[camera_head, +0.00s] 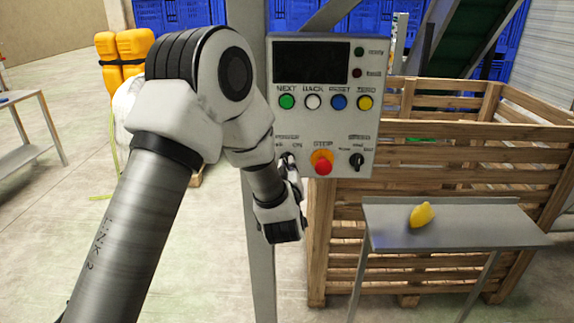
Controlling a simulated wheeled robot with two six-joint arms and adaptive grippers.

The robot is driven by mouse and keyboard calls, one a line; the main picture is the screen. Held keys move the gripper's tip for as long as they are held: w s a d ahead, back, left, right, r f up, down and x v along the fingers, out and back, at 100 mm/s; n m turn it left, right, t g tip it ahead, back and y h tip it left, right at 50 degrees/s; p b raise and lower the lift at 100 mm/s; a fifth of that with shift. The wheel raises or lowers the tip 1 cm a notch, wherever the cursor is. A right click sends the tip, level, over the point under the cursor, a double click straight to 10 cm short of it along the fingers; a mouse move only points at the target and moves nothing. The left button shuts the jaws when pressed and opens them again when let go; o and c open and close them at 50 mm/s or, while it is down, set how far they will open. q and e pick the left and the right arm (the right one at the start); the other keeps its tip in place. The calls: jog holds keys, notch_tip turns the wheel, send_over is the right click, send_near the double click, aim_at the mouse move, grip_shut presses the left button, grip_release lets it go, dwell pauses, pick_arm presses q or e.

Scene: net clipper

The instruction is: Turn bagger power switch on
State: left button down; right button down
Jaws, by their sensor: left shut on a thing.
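The grey control panel (323,107) of the bagger stands upright on a metal post. At its lower left is the power switch (286,157), labelled POWER with ON at its right. My left gripper (290,165) reaches up to this switch from below and is shut on it. The fingers hide most of the knob, so its turned position cannot be made out. My left arm crosses the left half of the head view. My right gripper is not in view.
Beside the switch are a red stop button (323,164) on orange and another black selector (357,161). Coloured buttons and a dark screen (311,62) sit above. A wooden crate (420,160) stands behind right. A small metal table (470,232) holds a yellow object (422,215).

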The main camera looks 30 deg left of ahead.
pick_arm(q)
jog(key=shift+r+m+p, duration=0.15)
jog(key=shift+m+p, duration=2.45)
jog(key=shift+m, duration=4)
jog(key=c, duration=1.2)
grip_release()
jog(key=shift+w, duration=0.1)
